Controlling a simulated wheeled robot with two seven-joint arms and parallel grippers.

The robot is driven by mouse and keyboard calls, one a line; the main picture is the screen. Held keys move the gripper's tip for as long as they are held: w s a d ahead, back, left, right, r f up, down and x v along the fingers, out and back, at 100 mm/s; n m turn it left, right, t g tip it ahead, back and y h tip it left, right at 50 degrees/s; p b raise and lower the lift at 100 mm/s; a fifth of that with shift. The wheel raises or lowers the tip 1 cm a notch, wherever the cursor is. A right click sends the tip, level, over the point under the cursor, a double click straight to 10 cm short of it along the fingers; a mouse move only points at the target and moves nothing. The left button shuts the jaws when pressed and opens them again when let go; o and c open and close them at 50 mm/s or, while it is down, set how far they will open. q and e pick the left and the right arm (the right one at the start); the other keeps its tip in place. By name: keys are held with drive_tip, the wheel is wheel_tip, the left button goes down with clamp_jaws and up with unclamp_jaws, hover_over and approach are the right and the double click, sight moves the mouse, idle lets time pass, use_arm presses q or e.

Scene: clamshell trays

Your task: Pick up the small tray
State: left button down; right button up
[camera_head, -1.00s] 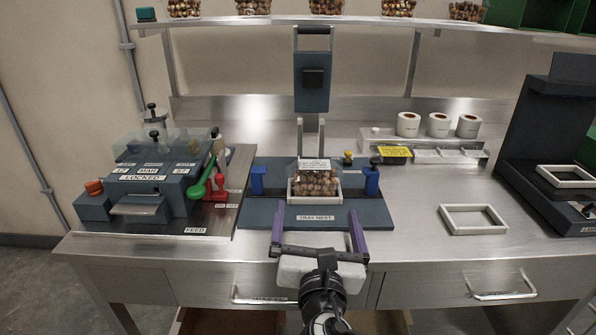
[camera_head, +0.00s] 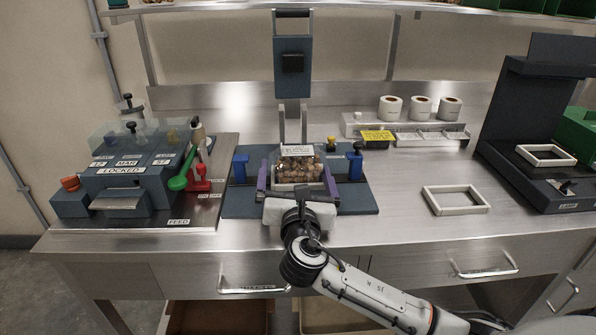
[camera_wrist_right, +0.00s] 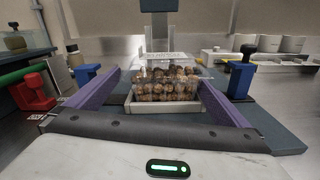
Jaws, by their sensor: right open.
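The small tray (camera_head: 297,167) is a clear clamshell filled with round brown nuts, with a white label on top. It sits in a white frame on the dark blue tray nest board (camera_head: 232,203). It also shows in the right wrist view (camera_wrist_right: 166,88), centred between the fingers. My right gripper (camera_head: 298,178) is open, its purple fingers on either side of the tray and white frame. In the right wrist view the fingers (camera_wrist_right: 163,95) stand apart, with a gap visible beside the tray. The tray's lower front is partly hidden by my gripper in the head view. My left gripper is not in view.
Blue posts (camera_head: 240,168) flank the nest. A blue press head (camera_head: 292,68) stands behind it. A locked blue coder (camera_head: 125,180) with green and red levers is at left. An empty white frame (camera_head: 456,200) lies at right, near a dark stand (camera_head: 520,120). Label rolls (camera_head: 420,107) stand behind.

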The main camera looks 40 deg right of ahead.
drive_tip(key=c, duration=0.8)
